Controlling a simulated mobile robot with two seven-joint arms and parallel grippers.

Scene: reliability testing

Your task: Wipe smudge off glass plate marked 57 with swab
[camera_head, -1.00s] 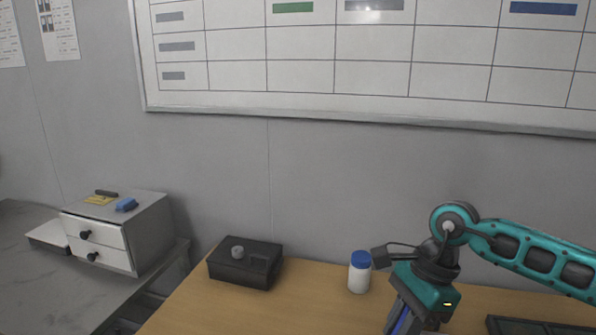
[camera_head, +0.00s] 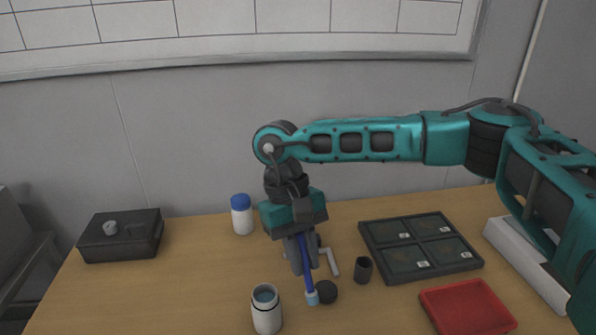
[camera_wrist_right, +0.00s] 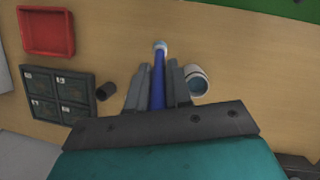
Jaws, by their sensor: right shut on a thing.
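My right gripper (camera_head: 302,266) is shut on the swab (camera_head: 308,280), which has a blue shaft and a pale tip. The swab points down, its tip above the table between an open jar and a black round piece. The wrist view also shows the swab (camera_wrist_right: 159,75) between the fingers of the gripper (camera_wrist_right: 161,82). A dark tray (camera_head: 376,268) at the right holds several dark glass plates (camera_head: 446,251) in separate compartments, each with a small label. I cannot read which is 57, and no smudge is clear. My left gripper is not in view.
The open white jar (camera_head: 266,318) stands at the front, beside the swab tip. The black round piece (camera_head: 327,292) and a dark cup (camera_head: 363,269) are close by.

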